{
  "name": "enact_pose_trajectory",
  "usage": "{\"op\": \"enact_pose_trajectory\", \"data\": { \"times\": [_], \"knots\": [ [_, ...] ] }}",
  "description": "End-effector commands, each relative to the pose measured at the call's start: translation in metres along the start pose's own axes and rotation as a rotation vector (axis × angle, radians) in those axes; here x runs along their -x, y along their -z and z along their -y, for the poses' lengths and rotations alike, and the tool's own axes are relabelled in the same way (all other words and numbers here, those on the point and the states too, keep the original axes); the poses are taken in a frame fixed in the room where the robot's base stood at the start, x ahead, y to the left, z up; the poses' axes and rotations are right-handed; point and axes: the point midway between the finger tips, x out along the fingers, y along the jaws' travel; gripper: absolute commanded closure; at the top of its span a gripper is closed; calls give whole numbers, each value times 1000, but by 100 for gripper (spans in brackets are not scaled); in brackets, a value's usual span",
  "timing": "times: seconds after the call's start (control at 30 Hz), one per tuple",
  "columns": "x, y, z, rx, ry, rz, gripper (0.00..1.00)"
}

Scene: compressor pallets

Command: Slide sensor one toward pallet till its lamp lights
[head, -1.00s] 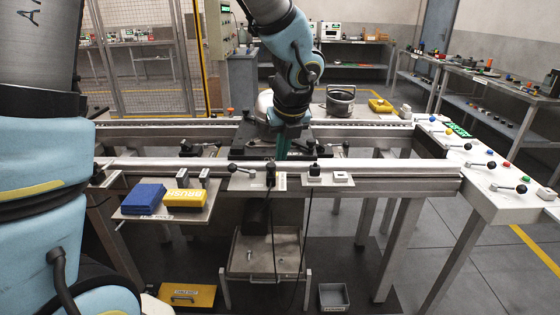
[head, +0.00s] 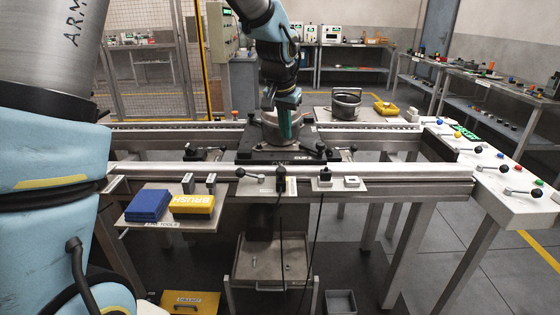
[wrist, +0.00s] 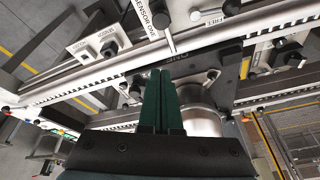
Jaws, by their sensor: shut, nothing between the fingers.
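Sensor one (head: 281,181) is a small black upright piece on the front rail, with a white label beside it and a cable hanging below. In the wrist view its white "SENSOR ONE" label (wrist: 153,14) shows at the top. The dark pallet (head: 262,153) lies across the two rails behind it, with a round metal housing (head: 271,121) on top; the pallet also shows in the wrist view (wrist: 226,82). My gripper (head: 285,138) is shut and empty, pointing down in front of the housing, above the pallet and apart from the sensor. I cannot make out the sensor's lamp.
A shelf on the front left holds a blue block (head: 148,204) and a yellow brush box (head: 192,205). Another black device (head: 325,177) stands right of the sensor. A white panel (head: 500,170) with levers and coloured buttons is at the right.

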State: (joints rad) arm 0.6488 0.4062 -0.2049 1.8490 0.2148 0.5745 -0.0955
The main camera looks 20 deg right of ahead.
Motion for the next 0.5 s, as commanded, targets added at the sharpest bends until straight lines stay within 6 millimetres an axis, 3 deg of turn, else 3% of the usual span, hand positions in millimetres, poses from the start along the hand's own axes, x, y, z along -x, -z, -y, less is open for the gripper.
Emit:
{"op": "enact_pose_trajectory", "data": {
  "times": [0.1, 0.27, 0.5],
  "knots": [
    [-2, 5, 2, 117, -9, -6, 100],
    [-11, 6, 3, 149, -12, -6, 100],
    [-54, 6, 1, 143, -12, -3, 100]
  ]
}}
